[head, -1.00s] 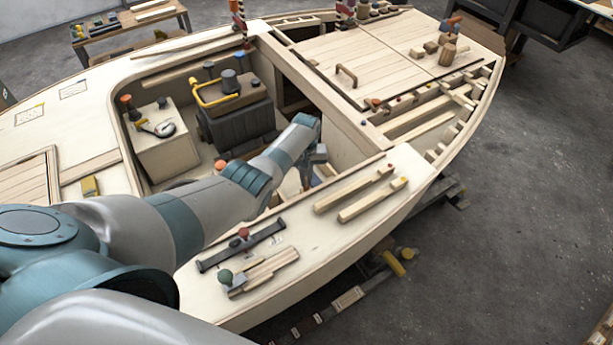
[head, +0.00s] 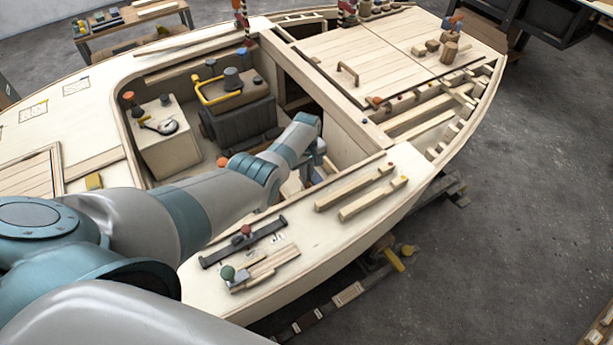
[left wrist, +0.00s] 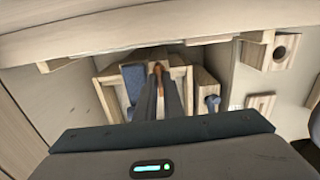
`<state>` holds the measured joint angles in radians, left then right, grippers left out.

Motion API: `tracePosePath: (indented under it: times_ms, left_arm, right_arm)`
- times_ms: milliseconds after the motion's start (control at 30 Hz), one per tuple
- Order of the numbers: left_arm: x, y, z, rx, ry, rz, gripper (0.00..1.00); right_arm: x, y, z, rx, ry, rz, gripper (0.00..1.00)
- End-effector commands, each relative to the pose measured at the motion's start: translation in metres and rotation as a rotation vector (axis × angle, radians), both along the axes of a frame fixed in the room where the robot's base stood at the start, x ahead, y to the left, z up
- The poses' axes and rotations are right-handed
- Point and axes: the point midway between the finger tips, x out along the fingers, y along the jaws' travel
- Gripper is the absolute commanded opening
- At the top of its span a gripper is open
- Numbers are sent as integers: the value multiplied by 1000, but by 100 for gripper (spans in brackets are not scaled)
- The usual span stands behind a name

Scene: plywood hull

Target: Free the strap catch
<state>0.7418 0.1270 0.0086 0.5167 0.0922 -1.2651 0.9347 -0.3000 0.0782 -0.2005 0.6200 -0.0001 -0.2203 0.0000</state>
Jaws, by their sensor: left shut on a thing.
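In the left wrist view, the two long dark fingers of my left gripper (left wrist: 159,78) close together at their tips. A small orange-brown piece (left wrist: 158,67) shows between the tips, and the fingers are shut on it. I cannot tell for sure that it is the strap catch, as most of it is hidden. It sits inside a pale wooden frame, with a blue block (left wrist: 133,82) to its left. In the head view my left gripper (head: 316,172) reaches down into the hull's open well, partly hidden by my arm. My right gripper is not in view.
The side deck (head: 350,235) edges the well and carries loose wooden strips (head: 372,199) and a dark bar (head: 243,243) with a red knob. A dark box with a yellow handle (head: 212,97) stands deeper in the well. A plank wall (left wrist: 130,45) crosses above my fingers.

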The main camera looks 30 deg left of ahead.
Motion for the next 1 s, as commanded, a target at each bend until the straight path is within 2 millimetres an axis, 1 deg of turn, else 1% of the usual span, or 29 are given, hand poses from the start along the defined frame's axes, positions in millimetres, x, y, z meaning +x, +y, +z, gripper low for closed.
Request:
tracePosePath:
  times_ms: [167, 200, 233, 267, 667, 867, 1000]
  left_arm:
    - [2, 1, 1, 1, -4, 0, 0]
    - [2, 1, 1, 2, -5, 0, 15]
    - [2, 1, 1, 2, -3, 0, 22]
    - [1, 1, 1, 2, -3, 0, 27]
    - [1, 0, 3, 1, -3, -1, 27]
    - [1, 0, 15, 1, -3, -1, 27]
    - [1, 0, 30, 1, -4, -1, 27]
  right_arm:
    - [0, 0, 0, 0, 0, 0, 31]
    - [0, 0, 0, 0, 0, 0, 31]
    - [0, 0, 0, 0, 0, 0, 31]
    - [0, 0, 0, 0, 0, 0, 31]
    - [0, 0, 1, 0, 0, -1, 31]
    - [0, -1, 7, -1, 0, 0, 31]
    - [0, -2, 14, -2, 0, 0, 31]
